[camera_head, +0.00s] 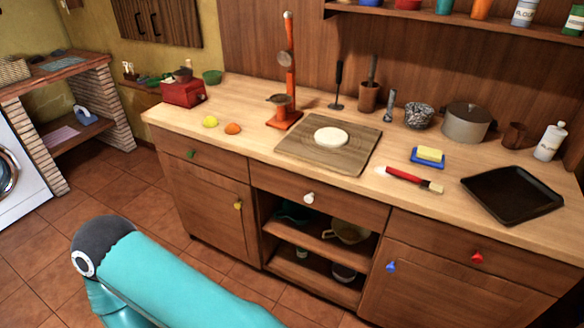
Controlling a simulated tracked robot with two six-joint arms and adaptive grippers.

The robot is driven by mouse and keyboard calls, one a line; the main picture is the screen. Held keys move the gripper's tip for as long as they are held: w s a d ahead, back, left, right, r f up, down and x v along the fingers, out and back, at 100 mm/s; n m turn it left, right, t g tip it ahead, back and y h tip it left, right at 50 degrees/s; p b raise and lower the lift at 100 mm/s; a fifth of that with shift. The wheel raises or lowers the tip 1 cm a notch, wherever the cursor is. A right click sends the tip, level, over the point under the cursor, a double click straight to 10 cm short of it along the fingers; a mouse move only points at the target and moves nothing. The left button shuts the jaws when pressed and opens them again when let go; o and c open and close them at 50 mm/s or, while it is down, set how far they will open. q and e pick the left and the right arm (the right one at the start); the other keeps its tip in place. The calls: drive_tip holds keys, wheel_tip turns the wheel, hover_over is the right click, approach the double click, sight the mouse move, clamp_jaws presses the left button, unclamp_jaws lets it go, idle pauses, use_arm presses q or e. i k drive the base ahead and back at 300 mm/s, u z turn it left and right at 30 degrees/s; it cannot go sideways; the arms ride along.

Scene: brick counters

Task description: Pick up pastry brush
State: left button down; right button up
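The pastry brush (408,179) lies flat on the wooden counter, near its front edge, right of centre in the head view. A teal arm of mine crosses the bottom left, but neither of my grippers shows.
A cutting board (290,150) with a pale disc (331,137) lies left of the brush. Butter (430,154) sits on a blue dish (426,164). A black tray (513,195) lies at right. A grey pot (466,123) stands behind. Bare counter surrounds the brush.

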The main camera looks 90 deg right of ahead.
sight(436, 189)
drive_tip(key=u, duration=0.25)
drive_tip(key=i, duration=0.7)
drive_tip(key=z, duration=1.7)
drive_tip(key=i, duration=0.15)
drive_tip(key=z, duration=1.95)
drive_tip(key=k, duration=0.6)
drive_tip(key=z, duration=0.25)
drive_tip(key=i, duration=1.65)
drive_tip(key=u, duration=0.3)
